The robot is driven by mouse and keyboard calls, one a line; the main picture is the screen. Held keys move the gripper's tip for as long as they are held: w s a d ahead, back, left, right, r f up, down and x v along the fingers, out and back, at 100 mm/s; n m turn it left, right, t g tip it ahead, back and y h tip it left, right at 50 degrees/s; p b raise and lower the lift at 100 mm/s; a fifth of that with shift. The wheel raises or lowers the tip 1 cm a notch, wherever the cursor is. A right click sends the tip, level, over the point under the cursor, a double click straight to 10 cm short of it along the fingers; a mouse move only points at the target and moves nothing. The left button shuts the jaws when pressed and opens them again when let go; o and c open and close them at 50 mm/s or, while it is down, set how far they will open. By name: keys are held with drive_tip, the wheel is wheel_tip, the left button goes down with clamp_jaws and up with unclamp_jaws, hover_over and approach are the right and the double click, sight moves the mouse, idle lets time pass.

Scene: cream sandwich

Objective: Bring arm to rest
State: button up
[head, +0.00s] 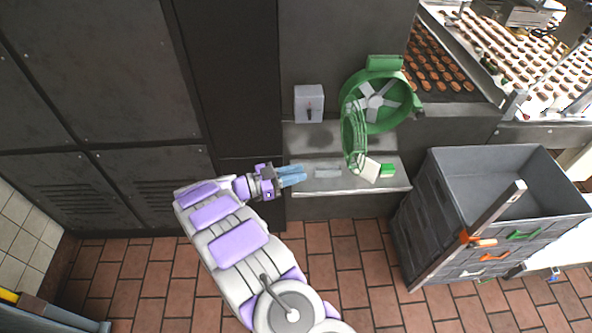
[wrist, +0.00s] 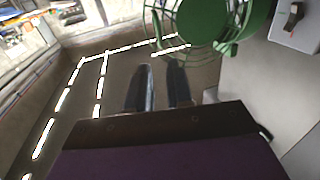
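My gripper (head: 292,176) is at the end of my purple and white arm, in the middle of the head view. It is at the left end of a grey ledge, in front of the dark cabinet. Its two bluish fingers also show in the wrist view (wrist: 160,72). A narrow gap separates them, and nothing is seen between them. The arm is bent and reaches up from the bottom of the head view.
A green round fan housing (head: 402,112) stands above the grey ledge (head: 330,183), right of my gripper. A grey switch box (head: 309,103) is on the wall. Grey crates (head: 425,215) stand at right. Dark cabinets (head: 90,80) fill the left. Tiled floor (head: 345,255) is clear between.

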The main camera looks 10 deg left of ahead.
drive_tip(key=shift+w, duration=0.1)
drive_tip(key=w+a+r+n+t+y+b, duration=0.1)
drive_tip(key=w+a+r+n+t+y, duration=0.15)
drive_tip(key=w+r+y, duration=0.55)
drive_tip(key=w+a+r+n+t+y+b, duration=0.1)
drive_tip(key=w+r+n+t+y, duration=0.1)
drive_tip(key=w+r+n+y, duration=0.4)
drive_tip(key=s+d+r+n+g+y+b, duration=0.1)
drive_tip(key=s+d+r+n+g+y, duration=0.35)
drive_tip(key=s, duration=0.85)
drive_tip(key=s+d+f+g+h, duration=0.1)
drive_tip(key=s+d+g, duration=0.3)
drive_tip(key=s+d, duration=0.5)
drive_tip(key=s+d+f+m+g+h+b, duration=0.1)
drive_tip(key=s+d+f+g, duration=0.2)
drive_tip(key=s+d, duration=0.7)
drive_tip(key=s+d+f+g+h+b, duration=0.1)
drive_tip(key=s+d+f+g, duration=0.3)
drive_tip(key=s+d, duration=0.5)
drive_tip(key=s, duration=0.9)
drive_tip(key=shift+s+d+m+g, duration=0.15)
drive_tip(key=shift+s+m+g, duration=0.15)
drive_tip(key=shift+s+m, duration=0.1)
